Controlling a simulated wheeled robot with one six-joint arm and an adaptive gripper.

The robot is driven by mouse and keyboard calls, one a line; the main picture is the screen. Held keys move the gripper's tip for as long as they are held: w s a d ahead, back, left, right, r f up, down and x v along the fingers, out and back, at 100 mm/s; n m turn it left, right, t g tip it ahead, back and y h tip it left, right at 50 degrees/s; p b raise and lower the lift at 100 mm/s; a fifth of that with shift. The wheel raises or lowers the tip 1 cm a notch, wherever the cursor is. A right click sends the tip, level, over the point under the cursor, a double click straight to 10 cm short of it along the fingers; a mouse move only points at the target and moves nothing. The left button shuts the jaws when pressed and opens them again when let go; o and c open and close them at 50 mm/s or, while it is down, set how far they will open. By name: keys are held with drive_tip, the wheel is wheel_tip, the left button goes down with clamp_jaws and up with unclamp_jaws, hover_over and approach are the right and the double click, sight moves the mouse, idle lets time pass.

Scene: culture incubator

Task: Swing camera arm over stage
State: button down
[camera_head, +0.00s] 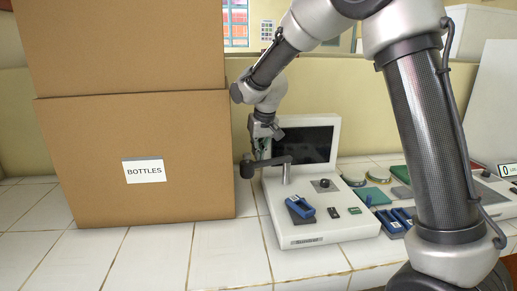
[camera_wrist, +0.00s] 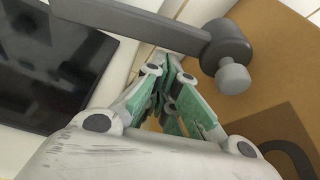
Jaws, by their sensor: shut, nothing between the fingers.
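The camera arm (camera_head: 271,161) is a dark grey bar on a light post of the white instrument. It points left, and its round camera head (camera_head: 247,169) hangs past the instrument's left edge. The stage (camera_head: 297,213) is a dark plate on the instrument base with a blue item (camera_head: 302,206) on it. My gripper (camera_head: 263,153) is shut and empty behind the bar, near the camera head. In the wrist view my gripper's fingertips (camera_wrist: 170,62) are close to the bar (camera_wrist: 150,27), beside the camera head (camera_wrist: 228,50); I cannot tell if they touch.
Large cardboard boxes, the lower one labelled BOTTLES (camera_head: 130,195), stand close on the left. The instrument's dark screen (camera_head: 304,144) rises behind the post. Blue items (camera_head: 390,221) and dishes (camera_head: 353,180) lie to the right. The tiled bench in front is clear.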

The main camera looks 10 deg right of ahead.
drive_tip(key=shift+s, duration=0.1)
drive_tip(key=shift+s+n, duration=0.2)
drive_tip(key=shift+n, duration=0.2)
drive_tip(key=shift+s, duration=0.15)
drive_tip(key=shift+s+d+n+y, duration=0.15)
drive_tip(key=shift+s+n+y, duration=0.45)
drive_tip(key=shift+s+n, duration=0.7)
drive_tip(key=s+d+n+g+y, duration=0.1)
drive_tip(key=s+d+n+g, duration=0.2)
drive_tip(key=s+d+n, duration=0.3)
drive_tip(key=shift+s+d+n+y, duration=0.3)
drive_tip(key=shift+s+n, duration=0.1)
drive_tip(key=shift+n, duration=1.9)
drive_tip(key=shift+r, duration=0.15)
